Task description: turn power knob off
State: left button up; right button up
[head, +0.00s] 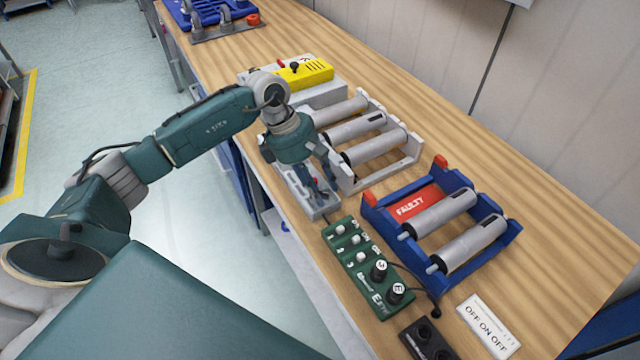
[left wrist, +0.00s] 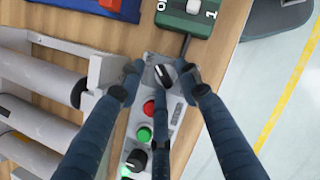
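A grey control box (head: 312,205) lies along the front edge of the wooden table, partly hidden by my left gripper (head: 318,178). In the left wrist view the box (left wrist: 144,75) carries a black knob (left wrist: 162,76) near its upper end, a red button (left wrist: 149,107), a green button (left wrist: 144,134) and a second black knob (left wrist: 136,159). My left gripper (left wrist: 158,75) points down at the box, its fingers apart on either side of the upper knob, with visible gaps. A third finger covers part of the box below that knob. My right gripper is not in view.
A white rack with metal rollers (head: 406,172) stands close behind the box. A green switch box (head: 352,258) lies to its right, and a blue crate labelled FAULTY (head: 385,226) holds rollers. A yellow-topped device (head: 312,74) stands beyond. The table's back strip is clear.

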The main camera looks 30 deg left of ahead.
pick_arm(q)
jog(key=shift+c, duration=0.6)
grip_shut()
jog(key=n+b, duration=0.1)
jog(key=n+t+b, duration=0.1)
jog(key=n, duration=0.1)
jog(key=shift+s+a+f+y+b, duration=0.1)
jog(key=shift+f+y+b, duration=0.1)
jog(key=shift+y+b, duration=0.1)
jog(key=n+t+y+b, duration=0.1)
jog(key=n+b, duration=0.1)
jog(key=n, duration=0.1)
jog(key=n+b, duration=0.2)
jog(key=n, duration=0.1)
jog(key=shift+s+n+t+y+b, duration=0.15)
jog(key=shift+n+t+y+b, duration=0.15)
jog(key=shift+t+y+b, duration=0.1)
jog(key=n+b, duration=0.1)
jog(key=n, duration=0.1)
jog(key=n+y+b, duration=0.1)
jog(key=n+b, duration=0.1)
jog(key=shift+s+d+r+n+t+y, duration=0.1)
jog(key=shift+d+r+n+t+y, duration=0.1)
jog(key=shift+n+t+y, duration=0.1)
jog(key=shift+s+n+y+b, duration=0.1)
jog(key=shift+n+y+b, duration=0.8)
jog(key=shift+n, duration=1)
jog(key=shift+r, duration=0.1)
